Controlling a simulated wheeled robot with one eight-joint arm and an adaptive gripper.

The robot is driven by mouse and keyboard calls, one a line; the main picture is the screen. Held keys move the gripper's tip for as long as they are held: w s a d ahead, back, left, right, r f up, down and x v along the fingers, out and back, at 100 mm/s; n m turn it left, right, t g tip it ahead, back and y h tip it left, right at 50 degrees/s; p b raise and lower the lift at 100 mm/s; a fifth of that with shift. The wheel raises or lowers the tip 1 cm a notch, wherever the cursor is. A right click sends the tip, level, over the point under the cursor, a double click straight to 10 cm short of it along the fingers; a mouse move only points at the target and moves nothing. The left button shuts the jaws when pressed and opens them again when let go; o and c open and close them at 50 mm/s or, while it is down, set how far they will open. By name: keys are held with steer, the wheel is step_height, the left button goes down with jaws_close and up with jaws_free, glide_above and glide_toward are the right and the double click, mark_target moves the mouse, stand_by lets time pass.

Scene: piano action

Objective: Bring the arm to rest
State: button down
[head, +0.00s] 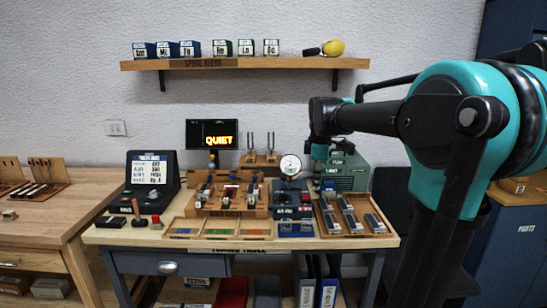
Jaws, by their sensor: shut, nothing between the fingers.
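My arm reaches in from the right over the tuning table (110,237). Its end points down, and my gripper (317,183) is small and dark in the head view, between the dial gauge (290,165) and the green box (346,174). It is shut and holds nothing. The fingertips are hard to make out against the dark things behind them. I cannot tell how far they are above the table.
The table holds a wooden action rack (230,208), a tray of dark blocks (350,217), shallow colored trays (219,233) and a black chart stand (150,180). A screen (212,134) reads QUIET. A wall shelf (240,64) bears labeled boxes.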

steer(key=s+d+f+m+t, duration=0.1)
steer(key=s+d+f+m, duration=0.1)
steer(key=s+f+m, duration=0.6)
steer(key=s+d+f+m+t, duration=0.1)
steer(key=s+d+f+m, duration=0.2)
steer(key=s+f+m, duration=0.5)
steer(key=s+f, duration=0.6)
steer(key=f, duration=0.1)
steer(key=shift+f+t, duration=0.3)
steer(key=shift+s, duration=0.1)
